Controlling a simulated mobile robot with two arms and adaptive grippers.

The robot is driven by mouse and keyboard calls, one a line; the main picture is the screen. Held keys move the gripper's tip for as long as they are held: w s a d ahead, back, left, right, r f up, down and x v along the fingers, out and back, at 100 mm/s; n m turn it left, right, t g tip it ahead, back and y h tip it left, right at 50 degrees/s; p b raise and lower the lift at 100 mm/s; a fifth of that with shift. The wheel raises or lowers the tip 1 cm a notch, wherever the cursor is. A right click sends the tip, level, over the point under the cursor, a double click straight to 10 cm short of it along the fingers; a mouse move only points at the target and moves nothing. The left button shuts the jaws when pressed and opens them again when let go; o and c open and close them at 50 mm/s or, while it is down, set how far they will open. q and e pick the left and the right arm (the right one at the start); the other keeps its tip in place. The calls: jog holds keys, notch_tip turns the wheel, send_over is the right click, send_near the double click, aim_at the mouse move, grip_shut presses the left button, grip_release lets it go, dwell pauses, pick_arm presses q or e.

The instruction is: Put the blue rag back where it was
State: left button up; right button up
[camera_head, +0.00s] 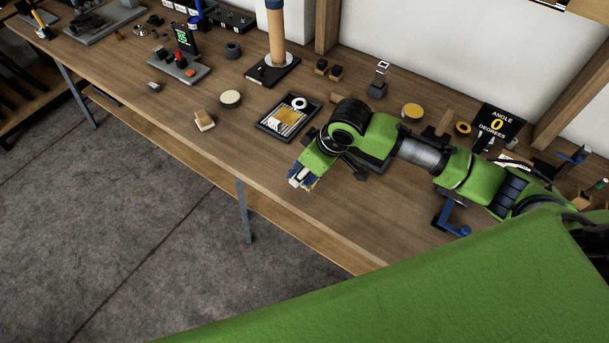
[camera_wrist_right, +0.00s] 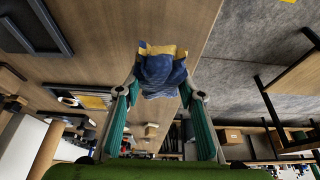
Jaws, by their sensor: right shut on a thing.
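The blue rag (camera_wrist_right: 163,76), crumpled with a yellow-tan edge, is between the fingertips of my right gripper (camera_wrist_right: 161,88) in the right wrist view. The gripper is shut on it, with its teal finger pads on either side. In the head view my right gripper (camera_head: 301,178) is over the front part of the wooden workbench (camera_head: 225,155), near its front edge. Only a small bit of blue shows there, and the gripper hides most of the rag. I cannot tell how high it is above the bench. My left gripper is not in view.
A black tray (camera_head: 262,129) with a white ring and yellow piece lies just behind and left of the gripper. A round tan disc (camera_head: 230,98) and small wooden block (camera_head: 204,121) sit further left. The angle display (camera_head: 496,125) stands right. The bench front-left strip is clear.

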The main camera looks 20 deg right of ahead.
notch_tip(320, 180, down, 3)
jog(key=shift+w+d+f+p, duration=0.1)
jog(key=shift+p, duration=0.35)
jog(key=shift+f, duration=0.15)
jog(key=o, duration=1)
jog(key=shift+f, duration=0.15)
jog(key=shift+r, duration=0.35)
jog(key=v, duration=1.1)
jog(key=shift+r+b, duration=0.3)
jog(key=shift+b, duration=0.05)
